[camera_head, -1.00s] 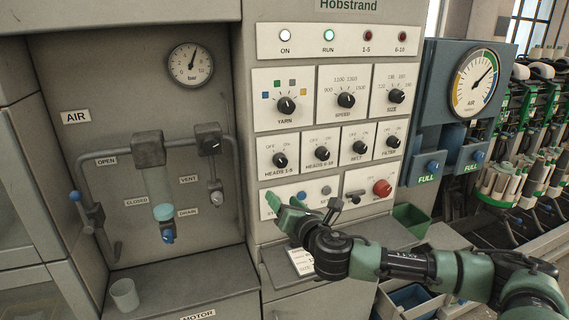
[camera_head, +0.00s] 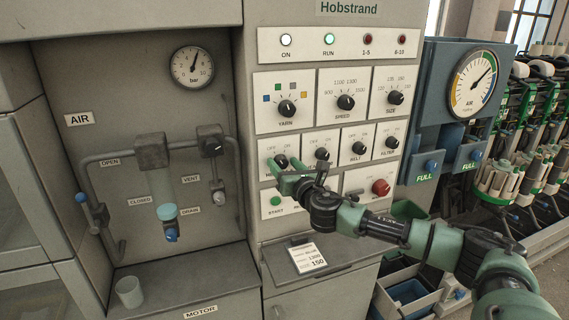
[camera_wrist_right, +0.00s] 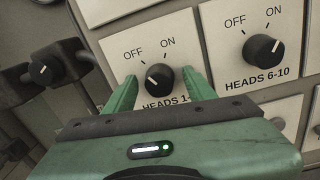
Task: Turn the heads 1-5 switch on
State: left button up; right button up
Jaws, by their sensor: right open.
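The heads 1-5 switch (camera_head: 281,160) is a black round knob on a white plate, partly behind my right gripper in the head view. In the right wrist view the same knob (camera_wrist_right: 160,80) shows between OFF and ON marks, its white line pointing up-left towards OFF. My right gripper (camera_wrist_right: 157,84) is open, with one green finger on each side of the knob; I cannot tell whether they touch it. In the head view the right gripper (camera_head: 279,170) is in front of the heads plate. My left gripper is not in view.
The heads 6-10 knob (camera_wrist_right: 263,50) is close on the right. Below are the green start button (camera_head: 276,201) and a red knob (camera_head: 381,187). The 1-5 lamp (camera_head: 367,39) looks dark red. A ledge (camera_head: 335,256) juts out under the panel.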

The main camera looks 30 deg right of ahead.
grip_shut()
jog(key=shift+f+m, duration=0.1)
jog(key=shift+m, duration=0.2)
jog(key=shift+f+m+b, duration=0.1)
jog(key=shift+m+b, duration=0.55)
jog(key=shift+m, duration=0.25)
jog(key=m+b, duration=0.1)
jog(key=m, duration=0.2)
jog(key=shift+m, duration=0.3)
jog(key=m+b, duration=0.1)
jog(key=m, duration=0.2)
jog(key=shift+b, duration=0.35)
jog(key=shift+m+b, duration=0.35)
jog(key=shift+m, duration=1.25)
